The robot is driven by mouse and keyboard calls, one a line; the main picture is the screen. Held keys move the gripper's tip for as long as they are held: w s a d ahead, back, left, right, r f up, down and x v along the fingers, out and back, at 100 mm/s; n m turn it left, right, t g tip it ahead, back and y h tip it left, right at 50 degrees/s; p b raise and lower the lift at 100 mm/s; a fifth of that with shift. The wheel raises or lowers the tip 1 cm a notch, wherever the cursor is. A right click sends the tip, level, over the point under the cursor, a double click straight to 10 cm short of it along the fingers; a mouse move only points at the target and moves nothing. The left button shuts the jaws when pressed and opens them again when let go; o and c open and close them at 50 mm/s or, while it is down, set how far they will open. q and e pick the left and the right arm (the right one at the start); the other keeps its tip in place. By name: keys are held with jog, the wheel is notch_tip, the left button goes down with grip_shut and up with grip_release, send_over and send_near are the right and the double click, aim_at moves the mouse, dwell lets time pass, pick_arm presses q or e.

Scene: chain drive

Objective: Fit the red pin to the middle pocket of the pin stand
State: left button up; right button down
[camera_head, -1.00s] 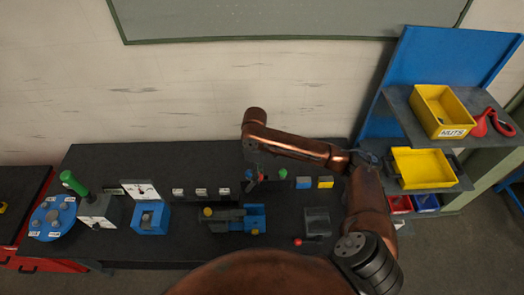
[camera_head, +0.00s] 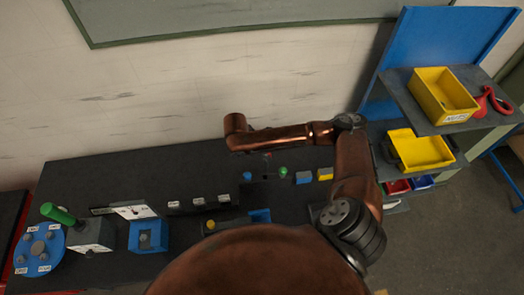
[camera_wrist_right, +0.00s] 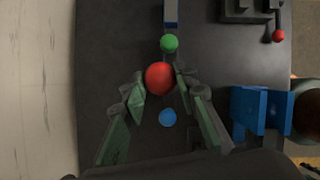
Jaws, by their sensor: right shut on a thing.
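In the right wrist view, the red pin (camera_wrist_right: 159,78) shows as a round red head between the fingers of my right gripper (camera_wrist_right: 160,84), which is shut on it. The red head looks larger and nearer the camera than the blue pin (camera_wrist_right: 167,117) and green pin (camera_wrist_right: 169,43) on either side. In the head view the red pin (camera_head: 267,156) shows small, above and between the blue pin (camera_head: 247,175) and green pin (camera_head: 283,172). The dark pin stand and its middle pocket cannot be made out against the bench. My left gripper is out of view.
A blue block (camera_head: 303,178) and a yellow block (camera_head: 325,174) stand right of the green pin. A blue fixture (camera_wrist_right: 262,108) and a dark block with a red knob (camera_wrist_right: 279,35) lie to one side. Shelves with yellow bins (camera_head: 424,150) stand at the right.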

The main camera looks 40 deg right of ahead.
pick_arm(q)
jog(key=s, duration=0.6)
pick_arm(e)
jog(key=shift+s+a+r, duration=0.2)
jog(key=shift+a+r, duration=0.1)
jog(key=shift+r, duration=0.1)
jog(key=shift+w+f, duration=0.65)
jog(key=shift+f, duration=0.15)
jog(key=shift+s+d+f+b, duration=0.15)
jog(key=shift+s+f+b, duration=0.25)
jog(key=shift+f, duration=0.25)
jog(key=shift+s+f, duration=0.1)
jog(key=shift+f, duration=0.2)
jog(key=shift+w+f+b, duration=0.15)
jog(key=shift+f+b, duration=0.1)
jog(key=shift+f, duration=0.35)
jog(key=shift+w+f+b, duration=0.15)
jog(key=shift+f+b, duration=0.05)
jog(key=shift+f, duration=0.35)
jog(key=shift+s+f, duration=0.1)
jog(key=shift+f, duration=0.05)
jog(key=shift+s, duration=0.15)
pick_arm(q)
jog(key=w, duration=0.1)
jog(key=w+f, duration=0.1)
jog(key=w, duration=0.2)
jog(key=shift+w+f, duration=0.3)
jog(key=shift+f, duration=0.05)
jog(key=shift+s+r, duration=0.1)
